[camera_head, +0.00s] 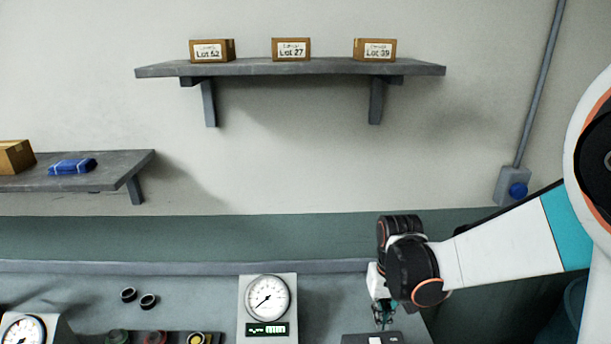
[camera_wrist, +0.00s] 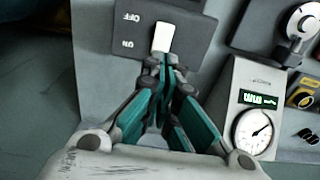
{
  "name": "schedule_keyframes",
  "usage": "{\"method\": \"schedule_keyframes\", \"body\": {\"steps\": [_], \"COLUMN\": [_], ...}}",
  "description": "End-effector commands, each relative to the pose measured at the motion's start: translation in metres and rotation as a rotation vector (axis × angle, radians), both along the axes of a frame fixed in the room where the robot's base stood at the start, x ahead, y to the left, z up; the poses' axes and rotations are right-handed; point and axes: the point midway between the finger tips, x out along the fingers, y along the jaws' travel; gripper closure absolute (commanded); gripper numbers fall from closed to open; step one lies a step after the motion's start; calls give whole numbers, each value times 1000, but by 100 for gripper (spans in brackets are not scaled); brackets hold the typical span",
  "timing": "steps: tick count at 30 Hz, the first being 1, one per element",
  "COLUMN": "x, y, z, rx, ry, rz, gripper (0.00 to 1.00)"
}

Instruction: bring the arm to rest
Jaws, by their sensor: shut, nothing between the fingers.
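My arm reaches in from the right of the head view and bends down at the wrist. My gripper (camera_head: 383,316) hangs over the bench near a dark switch box, whose top edge (camera_head: 357,339) shows at the bottom of the picture. In the wrist view my gripper (camera_wrist: 163,62) is shut and empty. Its fingertips are close to the white rocker (camera_wrist: 163,37) of the dark switch box (camera_wrist: 126,22) marked OFF and ON. I cannot tell whether they touch it. The fingertips hide the rocker's lower end.
A gauge (camera_head: 267,304) with a digital display stands on the bench left of my gripper. Two black rings (camera_head: 148,301) lie farther left. A shelf (camera_head: 430,69) with three boxes hangs above. A lower shelf (camera_head: 120,169) holds a blue packet.

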Motion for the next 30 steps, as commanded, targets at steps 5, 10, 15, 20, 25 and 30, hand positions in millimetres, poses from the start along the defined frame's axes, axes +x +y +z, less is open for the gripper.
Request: {"method": "schedule_keyframes", "body": {"steps": [5, 10, 15, 20, 25, 30], "x": [-19, -39, -61, -83, -108, -129], "y": [0, 0, 0, 0, 0, 0], "z": [11, 23, 28, 28, 21, 11], "rx": [0, 0, 0, 0, 0, 0], "ry": [-85, -174, -262, -345, -432, -514], "rz": [0, 0, 0, 0, 0, 0], "gripper": [100, 100, 100, 100, 100, 100]}}
